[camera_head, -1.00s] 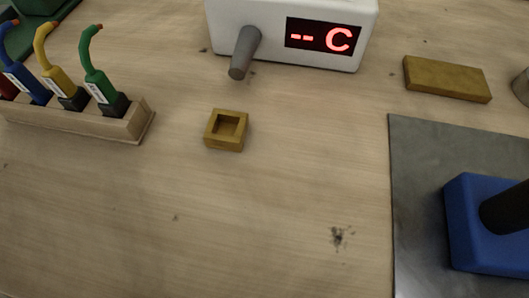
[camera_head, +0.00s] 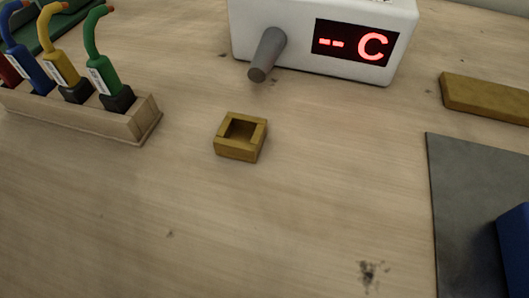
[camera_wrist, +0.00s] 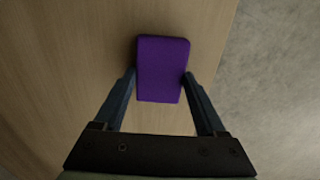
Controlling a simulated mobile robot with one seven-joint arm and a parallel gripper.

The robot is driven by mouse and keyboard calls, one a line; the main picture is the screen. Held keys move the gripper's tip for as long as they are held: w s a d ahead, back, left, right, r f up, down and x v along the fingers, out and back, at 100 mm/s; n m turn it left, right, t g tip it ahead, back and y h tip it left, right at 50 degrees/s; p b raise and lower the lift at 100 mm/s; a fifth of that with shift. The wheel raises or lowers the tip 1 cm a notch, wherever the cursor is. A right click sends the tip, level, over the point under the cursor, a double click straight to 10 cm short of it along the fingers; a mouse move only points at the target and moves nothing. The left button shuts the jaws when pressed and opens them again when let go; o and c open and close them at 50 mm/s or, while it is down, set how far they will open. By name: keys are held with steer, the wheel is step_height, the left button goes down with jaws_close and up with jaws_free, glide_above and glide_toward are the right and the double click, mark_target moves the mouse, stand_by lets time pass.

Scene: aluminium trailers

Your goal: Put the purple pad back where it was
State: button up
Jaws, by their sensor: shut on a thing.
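The purple pad (camera_wrist: 162,68) is a flat block between the two fingers of my gripper (camera_wrist: 160,82) in the wrist view. My gripper is shut on it, with a finger against each side. Behind the pad in that view are the wooden tabletop (camera_wrist: 60,70) and, to the right, a grey surface past the table's edge. How high the pad is above the table I cannot tell. Neither the pad nor my gripper shows in the head view.
A small empty wooden box (camera_head: 240,137) sits mid-table. A wooden rack (camera_head: 90,112) holding several coloured tools is at left. A white display unit (camera_head: 310,35), a wooden block (camera_head: 490,97), a grey mat (camera_head: 480,190) and a blue object (camera_head: 515,250) also show. The front middle is clear.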

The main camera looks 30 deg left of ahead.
steer(key=shift+f, duration=0.2)
steer(key=o, duration=1.3)
steer(key=shift+c, duration=0.2)
steer(key=shift+r, duration=0.15)
step_height(320, 180, up, 12)
steer(key=p, duration=0.5)
steer(key=shift+p, duration=0.4)
